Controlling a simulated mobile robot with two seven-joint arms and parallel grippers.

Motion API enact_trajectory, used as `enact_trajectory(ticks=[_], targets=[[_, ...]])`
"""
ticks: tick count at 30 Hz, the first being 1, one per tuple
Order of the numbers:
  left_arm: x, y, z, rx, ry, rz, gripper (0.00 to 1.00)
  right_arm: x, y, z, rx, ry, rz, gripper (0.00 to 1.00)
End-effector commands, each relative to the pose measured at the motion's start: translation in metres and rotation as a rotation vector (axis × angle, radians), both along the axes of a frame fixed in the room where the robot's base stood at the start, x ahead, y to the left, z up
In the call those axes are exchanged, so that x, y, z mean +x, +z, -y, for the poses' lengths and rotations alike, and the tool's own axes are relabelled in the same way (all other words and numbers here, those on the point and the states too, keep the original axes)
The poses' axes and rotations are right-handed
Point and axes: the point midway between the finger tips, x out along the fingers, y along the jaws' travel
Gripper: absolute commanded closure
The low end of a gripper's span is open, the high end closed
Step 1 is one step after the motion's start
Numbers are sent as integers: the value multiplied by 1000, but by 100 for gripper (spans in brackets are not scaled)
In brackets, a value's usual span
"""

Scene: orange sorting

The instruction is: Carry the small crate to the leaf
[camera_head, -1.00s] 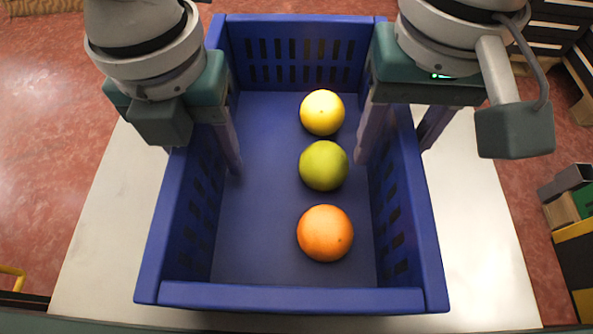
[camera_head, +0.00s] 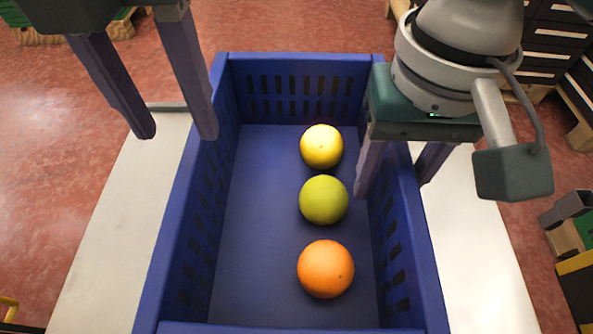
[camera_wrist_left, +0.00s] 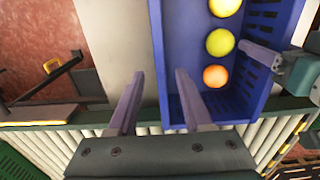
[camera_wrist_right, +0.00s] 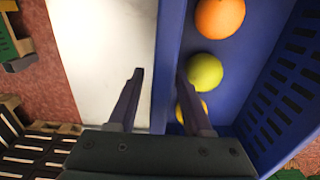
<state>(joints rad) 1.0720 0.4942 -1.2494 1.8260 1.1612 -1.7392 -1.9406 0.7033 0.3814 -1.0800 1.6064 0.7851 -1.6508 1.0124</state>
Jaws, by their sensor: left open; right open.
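The small crate (camera_head: 180,210) is blue with slotted walls and stands on a white surface. Inside lie a yellow fruit (camera_head: 321,146), a green fruit (camera_head: 324,200) and an orange (camera_head: 325,269) in a row. My left gripper (camera_head: 178,132) is open and empty, raised near the crate's left wall; in the left wrist view its fingers (camera_wrist_left: 155,100) show near that wall. My right gripper (camera_head: 393,184) is open with its fingers on either side of the right wall, which also shows in the right wrist view (camera_wrist_right: 168,60). I cannot tell what the leaf is.
White surface (camera_head: 115,240) is bare on both sides of the crate. Red floor (camera_head: 60,130) surrounds it. Dark drawers (camera_head: 555,45) stand at the upper right, and a stack of boxes (camera_head: 570,225) stands at the right.

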Motion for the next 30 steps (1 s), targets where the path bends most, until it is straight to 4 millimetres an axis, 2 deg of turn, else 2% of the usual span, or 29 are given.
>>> enact_trajectory(ticks=[5, 12, 16, 21, 30], targets=[[0, 2, 0, 0, 0, 0, 50, 1, 26, 0, 3, 2, 5, 50], [0, 1, 0, 0, 0, 0, 50, 1, 80, -1, 3, 1, 6, 50], [0, 1, 0, 0, 0, 0, 50, 1, 103, 0, 0, 1, 6, 50], [0, 1, 0, 0, 0, 0, 50, 1, 117, 0, 0, 1, 3, 50], [0, 1, 0, 0, -1, 0, 50, 0, 118, 0, -1, 0, 1, 50]])
